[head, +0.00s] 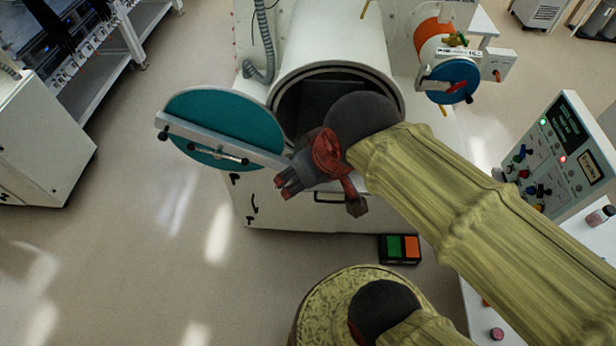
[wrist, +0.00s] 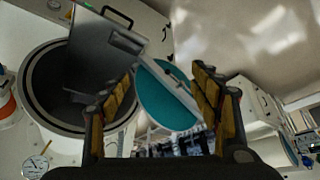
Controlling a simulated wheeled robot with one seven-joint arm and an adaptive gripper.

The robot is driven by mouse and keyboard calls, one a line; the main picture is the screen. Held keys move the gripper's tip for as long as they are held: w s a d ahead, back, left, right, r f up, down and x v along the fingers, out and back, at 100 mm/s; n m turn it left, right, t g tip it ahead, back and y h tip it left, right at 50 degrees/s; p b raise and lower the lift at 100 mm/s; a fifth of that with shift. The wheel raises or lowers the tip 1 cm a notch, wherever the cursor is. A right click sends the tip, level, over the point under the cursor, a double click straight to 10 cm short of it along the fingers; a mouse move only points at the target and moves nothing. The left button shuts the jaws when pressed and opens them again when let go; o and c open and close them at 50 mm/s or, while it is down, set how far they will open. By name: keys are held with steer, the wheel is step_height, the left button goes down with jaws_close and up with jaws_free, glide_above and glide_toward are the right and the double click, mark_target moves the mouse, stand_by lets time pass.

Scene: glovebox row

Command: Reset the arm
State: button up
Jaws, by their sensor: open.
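My gripper (head: 284,187) is in front of the round open mouth of the large white chamber (head: 330,35), next to the teal disc door (head: 225,125). The door stands swung out to the left, with a grey bar across it. In the wrist view my gripper (wrist: 165,95) has its two fingers wide apart, with nothing held between them. The teal door (wrist: 160,100) shows behind the gap. I cannot tell whether the gripper touches the door's bar. My arm in its yellow sleeve reaches in from the lower right.
A smaller port with a blue cap (head: 450,82) is at the upper right. A control panel (head: 565,150) with knobs stands at the right. A box with green and orange pads (head: 400,249) is below the chamber. A white cabinet (head: 40,140) is at the left, with open floor between.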

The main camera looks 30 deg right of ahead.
steer(key=shift+s+a+m, duration=0.15)
steer(key=shift+s+m, duration=0.15)
steer(key=shift+s, duration=0.2)
step_height(320, 180, down, 15)
steer(key=b, duration=1.5)
